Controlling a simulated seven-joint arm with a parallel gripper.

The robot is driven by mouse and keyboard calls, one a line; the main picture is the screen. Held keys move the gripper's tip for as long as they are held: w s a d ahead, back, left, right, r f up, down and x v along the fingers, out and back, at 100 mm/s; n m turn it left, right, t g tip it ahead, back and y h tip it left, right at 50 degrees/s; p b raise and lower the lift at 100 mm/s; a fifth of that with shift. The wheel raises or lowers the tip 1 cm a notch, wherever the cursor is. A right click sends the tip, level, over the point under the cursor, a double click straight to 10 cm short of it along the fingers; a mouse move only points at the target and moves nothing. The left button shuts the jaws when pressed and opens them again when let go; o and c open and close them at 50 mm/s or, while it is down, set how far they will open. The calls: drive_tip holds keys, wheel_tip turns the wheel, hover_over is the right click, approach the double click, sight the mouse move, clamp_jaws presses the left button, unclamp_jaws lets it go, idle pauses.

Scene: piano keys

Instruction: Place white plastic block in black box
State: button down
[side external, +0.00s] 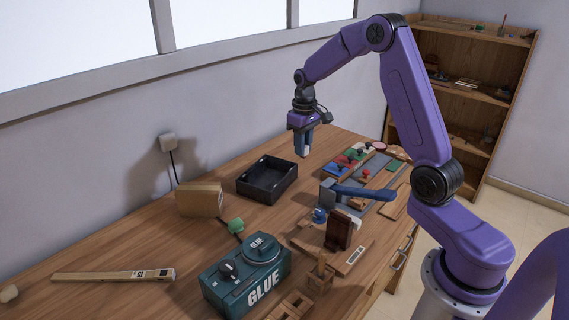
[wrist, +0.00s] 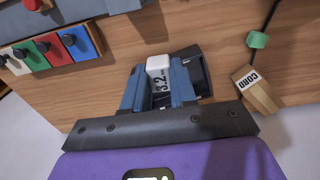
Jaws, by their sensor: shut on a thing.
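My gripper (side external: 304,142) is above the table, up and to the right of the black box in the side view. Its blue fingers (wrist: 158,82) are shut on the white plastic block (wrist: 159,70), which has dark "3.2" markings. A small pale part of the block (side external: 305,153) shows between the fingertips in the side view. The black box (side external: 258,192) is open at the top and sits on the wooden table near the wall. In the wrist view the black box (wrist: 203,72) is mostly hidden behind the fingers and the block.
A cardboard-coloured block marked CORD (wrist: 256,92) and a green piece (side external: 236,226) are near the box. A teal GLUE box (side external: 248,283) stands in front. Coloured piano keys (side external: 350,158) and a blue-handled hammer (side external: 362,192) lie to the right. The left table is mostly clear.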

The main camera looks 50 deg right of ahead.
drive_tip(key=w+f, duration=0.2)
drive_tip(key=w+d+f, duration=0.1)
drive_tip(key=w+f, duration=0.2)
drive_tip(key=w+d+f, duration=0.1)
drive_tip(key=w+f, duration=0.1)
drive_tip(key=w, duration=0.1)
drive_tip(key=shift+d+f, duration=0.1)
drive_tip(key=shift+f, duration=0.1)
drive_tip(key=shift+w+f, duration=0.1)
drive_tip(key=shift+f, duration=1.5)
drive_tip(key=shift+f, duration=0.2)
drive_tip(key=c, duration=0.9)
unclamp_jaws()
drive_tip(key=shift+r, duration=0.15)
